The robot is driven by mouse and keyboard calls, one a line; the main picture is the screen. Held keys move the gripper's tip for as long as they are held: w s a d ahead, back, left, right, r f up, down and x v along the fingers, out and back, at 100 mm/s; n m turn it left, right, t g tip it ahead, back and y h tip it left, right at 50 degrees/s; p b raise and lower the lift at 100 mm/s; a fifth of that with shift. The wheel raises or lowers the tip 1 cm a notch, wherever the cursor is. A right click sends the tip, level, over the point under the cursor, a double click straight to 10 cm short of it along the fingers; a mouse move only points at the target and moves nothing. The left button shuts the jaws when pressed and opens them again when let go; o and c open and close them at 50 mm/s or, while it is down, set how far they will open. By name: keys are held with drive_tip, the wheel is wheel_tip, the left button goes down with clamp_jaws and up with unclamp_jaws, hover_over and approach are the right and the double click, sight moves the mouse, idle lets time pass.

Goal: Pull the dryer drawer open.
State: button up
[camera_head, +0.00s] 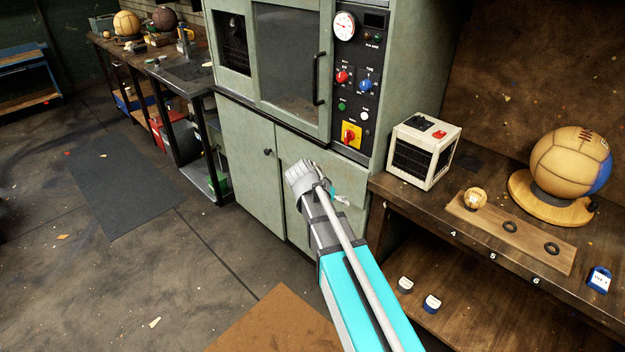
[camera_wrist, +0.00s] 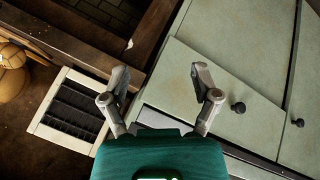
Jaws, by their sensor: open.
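The dryer appears to be the tall pale-green cabinet (camera_head: 232,150) in the middle of the head view, with a windowed upper door and lower fronts. A black knob (camera_head: 267,152) sits on a lower front; in the wrist view, a knob (camera_wrist: 238,107) shows just right of my right finger. I cannot tell for sure which front is the drawer; those I see look closed. My gripper (camera_wrist: 162,92) is open and empty, its fingers spread before the cabinet's edge. In the head view my gripper (camera_head: 342,199) is mostly hidden behind my wrist.
A workbench (camera_head: 395,190) stands right of the cabinet, bearing a white box with a black grille (camera_head: 423,152), a large ball (camera_head: 570,162) on a round stand, and a wooden strip (camera_head: 530,240). A vertical handle (camera_head: 319,80) juts from the upper door.

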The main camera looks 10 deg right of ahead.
drive_tip(key=w+a+f+m+t+h+b, duration=0.2)
drive_tip(key=w+a+f+t+h+b, duration=0.2)
drive_tip(key=w+b, duration=0.7)
drive_tip(key=w+a+f+m+t+h+b, duration=0.3)
drive_tip(key=w+a+f+t+b, duration=0.1)
drive_tip(key=w+a+b, duration=0.5)
drive_tip(key=shift+w+a+f+m+h+b, duration=0.2)
drive_tip(key=shift+w+f+m+h+b, duration=0.15)
drive_tip(key=shift+w+b, duration=0.7)
drive_tip(key=shift+w+d+r, duration=0.1)
drive_tip(key=x, duration=1.3)
drive_tip(key=shift+w+d+r, duration=0.1)
drive_tip(key=shift+w, duration=0.1)
clamp_jaws()
